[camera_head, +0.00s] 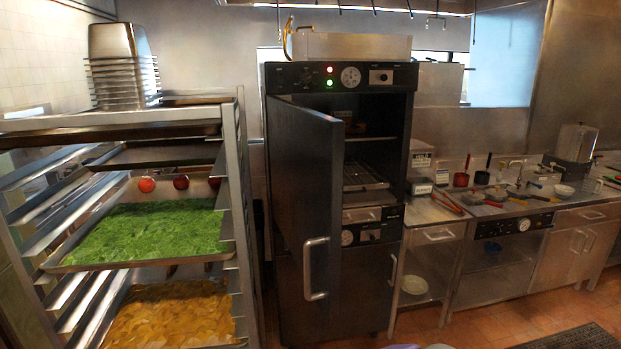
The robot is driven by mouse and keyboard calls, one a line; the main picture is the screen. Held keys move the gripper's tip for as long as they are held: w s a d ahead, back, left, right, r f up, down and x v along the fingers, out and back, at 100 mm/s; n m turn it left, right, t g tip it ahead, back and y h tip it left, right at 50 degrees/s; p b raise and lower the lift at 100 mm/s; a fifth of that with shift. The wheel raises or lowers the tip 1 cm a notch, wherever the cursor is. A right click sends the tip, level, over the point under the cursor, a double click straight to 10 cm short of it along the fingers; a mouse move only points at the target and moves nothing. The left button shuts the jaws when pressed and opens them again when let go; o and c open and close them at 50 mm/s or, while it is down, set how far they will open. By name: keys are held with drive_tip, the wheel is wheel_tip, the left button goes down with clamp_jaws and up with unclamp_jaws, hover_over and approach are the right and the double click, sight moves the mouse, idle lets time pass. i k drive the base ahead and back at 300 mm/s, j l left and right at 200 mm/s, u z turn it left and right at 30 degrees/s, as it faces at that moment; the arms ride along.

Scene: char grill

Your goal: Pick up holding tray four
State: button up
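No label reading tray four is legible. The black holding cabinet (386,103) stands in the middle with its upper door (308,200) swung open. Inside are a metal tray or wire rack (362,176) and a dark item on a higher level, partly hidden by the door. A tall metal rack (236,190) at the left holds a tray of chopped greens (150,228), a tray of yellow-orange food (170,315) below it, and red round items (147,184) above. My gripper is not in view.
Stacked metal pans (122,65) sit on the rack. A steel counter (500,205) with utensils, red and dark cups and a bowl runs along the right. The tiled floor (500,330) shows at lower right, with a dark mat (568,338).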

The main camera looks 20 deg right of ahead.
sight(349, 123)
drive_tip(key=z, duration=0.35)
drive_tip(key=i+z, duration=0.25)
drive_tip(key=i, duration=0.3)
drive_tip(key=i+z, duration=0.25)
drive_tip(key=i, duration=0.3)
